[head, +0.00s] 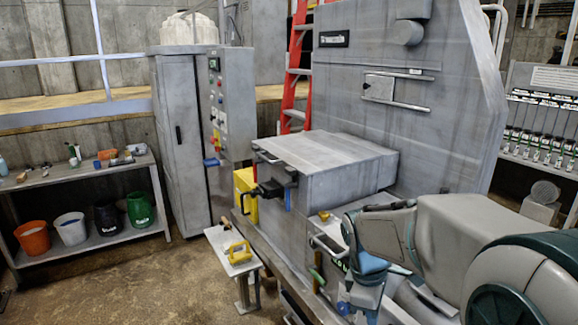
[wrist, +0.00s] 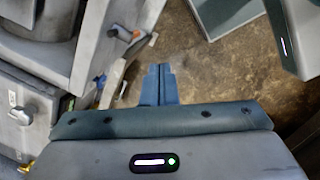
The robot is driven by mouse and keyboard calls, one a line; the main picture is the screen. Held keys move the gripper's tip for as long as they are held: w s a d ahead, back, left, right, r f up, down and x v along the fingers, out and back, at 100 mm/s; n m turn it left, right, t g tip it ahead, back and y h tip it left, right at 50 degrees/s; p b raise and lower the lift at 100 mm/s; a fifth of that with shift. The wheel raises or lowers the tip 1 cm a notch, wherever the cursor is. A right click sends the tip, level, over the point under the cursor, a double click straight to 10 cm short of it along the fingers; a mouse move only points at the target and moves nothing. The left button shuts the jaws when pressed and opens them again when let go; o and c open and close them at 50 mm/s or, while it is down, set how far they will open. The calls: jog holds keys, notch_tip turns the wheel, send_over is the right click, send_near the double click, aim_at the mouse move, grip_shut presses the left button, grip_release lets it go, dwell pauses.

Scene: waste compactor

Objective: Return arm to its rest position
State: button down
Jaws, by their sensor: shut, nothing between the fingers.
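My arm (head: 440,235) is folded at the lower right of the head view, in front of the grey compactor (head: 350,175). In the wrist view my gripper (wrist: 158,72) has its two blue-grey fingers together, with nothing between them. The fingers point out over the brown floor and seem apart from the machine on the left. In the head view the fingertips cannot be made out clearly among the arm links and the machine's front.
A small stand (head: 226,240) with a yellow handled object (head: 238,253) stands before the compactor. A grey control cabinet (head: 185,140) is behind it. A shelf (head: 85,172) with several buckets stands at left. The floor (head: 150,280) between is clear.

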jog(key=s+a+m+t+y+b, duration=0.1)
jog(key=s+m+t, duration=0.3)
jog(key=s+m, duration=0.8)
jog(key=shift+a+r+m+y+b, duration=0.3)
jog(key=shift+y+b, duration=0.2)
jog(key=shift+b, duration=0.3)
jog(key=shift+s, duration=0.1)
dwell(0.5)
